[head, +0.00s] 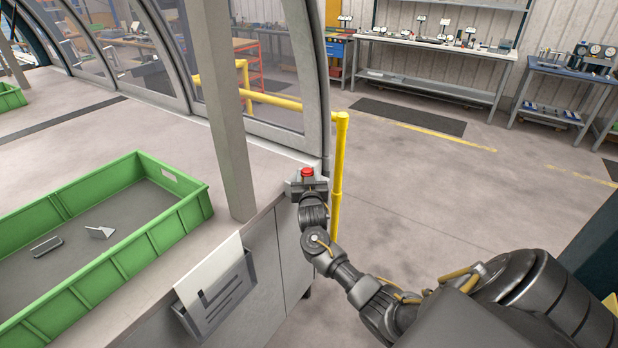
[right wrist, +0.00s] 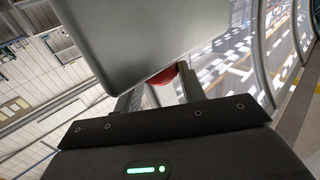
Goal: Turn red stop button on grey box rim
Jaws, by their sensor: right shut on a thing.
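The red stop button (head: 307,172) sits at the far right corner of the grey machine bed, near the foot of the curved window frame. My right gripper (head: 307,181) is at the button, its arm reaching in from the lower right, and it is shut on the button. In the right wrist view the red button (right wrist: 164,76) shows between the two fingers (right wrist: 158,92), partly hidden behind a grey box (right wrist: 150,35). The fingers hide much of the button's side. My left gripper is not in view.
A green crate (head: 188,212) with a few small metal parts stands on the bed at left. A grey post (head: 226,110) rises left of the button. A yellow rail post (head: 339,160) stands close right of my gripper. A document holder (head: 222,295) hangs on the front. Floor at right is clear.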

